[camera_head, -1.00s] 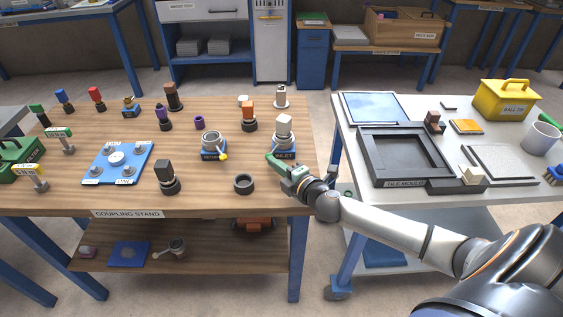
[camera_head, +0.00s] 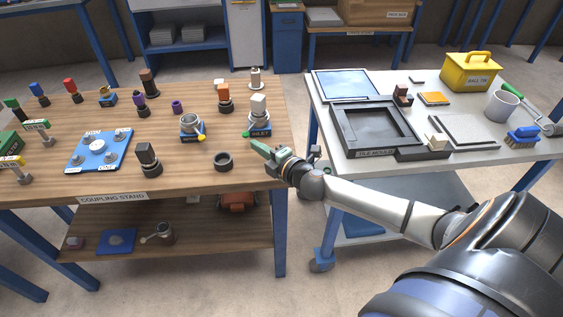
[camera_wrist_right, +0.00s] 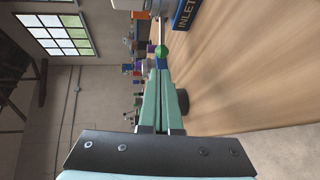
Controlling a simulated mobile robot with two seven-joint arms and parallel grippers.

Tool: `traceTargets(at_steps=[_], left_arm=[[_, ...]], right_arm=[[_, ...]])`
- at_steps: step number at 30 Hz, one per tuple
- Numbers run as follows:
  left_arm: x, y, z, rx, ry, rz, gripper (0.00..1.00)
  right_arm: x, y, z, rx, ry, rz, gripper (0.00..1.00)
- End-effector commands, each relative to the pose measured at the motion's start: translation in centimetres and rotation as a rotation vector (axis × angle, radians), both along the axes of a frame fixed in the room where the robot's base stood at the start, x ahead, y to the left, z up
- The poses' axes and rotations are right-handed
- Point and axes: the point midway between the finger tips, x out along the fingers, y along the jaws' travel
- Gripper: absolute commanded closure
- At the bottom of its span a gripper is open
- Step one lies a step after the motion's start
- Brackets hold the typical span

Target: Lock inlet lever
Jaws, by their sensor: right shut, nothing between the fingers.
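The inlet coupling (camera_head: 259,110) stands upright on a blue base labelled INLET (camera_head: 260,133) near the right end of the wooden table. Its lever ends in a green ball (camera_head: 247,133) at the left of the base. In the right wrist view the green ball (camera_wrist_right: 161,51) hangs on a thin pale rod, just beyond my fingertips. My right gripper (camera_head: 255,145) is shut and empty, in front of the inlet base. Its green fingers (camera_wrist_right: 162,78) lie together, pointing at the ball; whether they touch it I cannot tell. My left gripper is out of view.
A second coupling (camera_head: 190,124) with a yellow-ball lever stands left of the inlet. A dark ring (camera_head: 223,161) lies left of my gripper. A blue plate (camera_head: 98,152) and several coloured plugs stand further left. A white table (camera_head: 465,158) with a tile mould stands right, across a gap.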

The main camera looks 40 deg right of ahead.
Motion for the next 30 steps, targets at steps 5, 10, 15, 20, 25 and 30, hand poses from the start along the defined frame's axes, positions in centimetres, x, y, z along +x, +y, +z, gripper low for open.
traceTargets(at_steps=[5, 10, 15, 20, 25, 30], left_arm=[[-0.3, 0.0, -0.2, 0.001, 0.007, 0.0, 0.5], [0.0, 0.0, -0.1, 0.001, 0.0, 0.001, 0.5], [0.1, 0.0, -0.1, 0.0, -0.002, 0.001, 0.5], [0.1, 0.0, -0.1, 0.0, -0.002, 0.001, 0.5], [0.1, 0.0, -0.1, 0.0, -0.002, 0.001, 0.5], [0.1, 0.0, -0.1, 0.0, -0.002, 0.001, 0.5]], right_arm=[[-3.4, 0.4, 0.4, -0.001, 0.004, 0.002, 1.0], [-6.0, 0.6, 0.9, 0.0, 0.004, 0.002, 1.0], [-8.1, 0.8, 1.4, -0.001, 0.003, 0.002, 1.0], [-9.3, 0.9, 1.7, -0.001, 0.002, 0.002, 1.0], [-9.7, 0.9, 1.8, -0.001, 0.001, 0.001, 1.0], [-9.8, 1.0, 1.7, 0.01, 0.007, -0.002, 1.0]])
